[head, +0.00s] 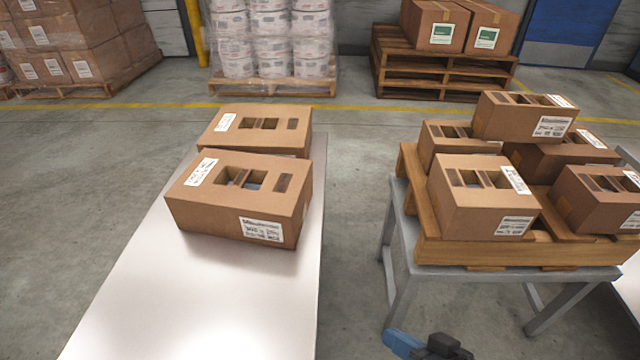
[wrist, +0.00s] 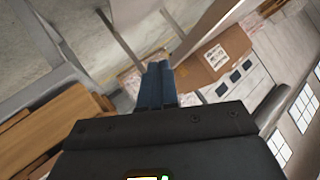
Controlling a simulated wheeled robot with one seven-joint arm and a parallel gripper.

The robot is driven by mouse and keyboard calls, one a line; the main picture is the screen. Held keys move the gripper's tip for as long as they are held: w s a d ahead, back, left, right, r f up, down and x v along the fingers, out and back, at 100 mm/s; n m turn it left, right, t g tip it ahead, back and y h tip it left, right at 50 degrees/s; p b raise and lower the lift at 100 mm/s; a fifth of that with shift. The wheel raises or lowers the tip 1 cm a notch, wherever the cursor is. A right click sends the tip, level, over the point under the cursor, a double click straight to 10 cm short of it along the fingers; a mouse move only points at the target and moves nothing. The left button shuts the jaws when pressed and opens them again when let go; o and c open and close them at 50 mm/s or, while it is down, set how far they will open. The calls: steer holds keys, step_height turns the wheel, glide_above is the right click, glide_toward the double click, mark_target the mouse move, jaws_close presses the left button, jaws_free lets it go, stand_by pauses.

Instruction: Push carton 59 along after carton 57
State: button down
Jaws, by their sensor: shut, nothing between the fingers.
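Two brown cartons with slotted tops stand on a long pale table in the head view: a nearer carton (head: 241,197) and a farther carton (head: 256,128) close behind it. Their numbers are too small to read, so I cannot tell which is 59 or 57. My gripper (head: 396,340) shows at the bottom edge of the head view, to the right of the table and apart from both cartons. In the wrist view its blue fingers (wrist: 158,66) are together with nothing between them. Beyond them a slotted, labelled carton (wrist: 213,56) shows; which one is unclear.
The pale table (head: 170,310) is bare in front of the nearer carton. To the right, a wooden pallet (head: 450,252) on a grey stand (head: 398,285) holds several similar cartons. Open floor lies between table and stand. Loaded pallets stand at the back.

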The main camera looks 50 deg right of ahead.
steer(key=w+d+f+m+t+y, duration=0.1)
steer(key=w+d+f+m, duration=0.3)
steer(key=w+d, duration=0.5)
steer(key=m+t+y, duration=0.2)
steer(key=m+t, duration=0.3)
glide_toward(309, 184)
steer(key=w+d, duration=0.3)
steer(key=w+a, duration=0.2)
steer(key=a, duration=0.1)
steer(key=shift+w+r+p, duration=0.15)
steer(key=shift+w+p, duration=0.15)
steer(key=shift+w+a, duration=0.25)
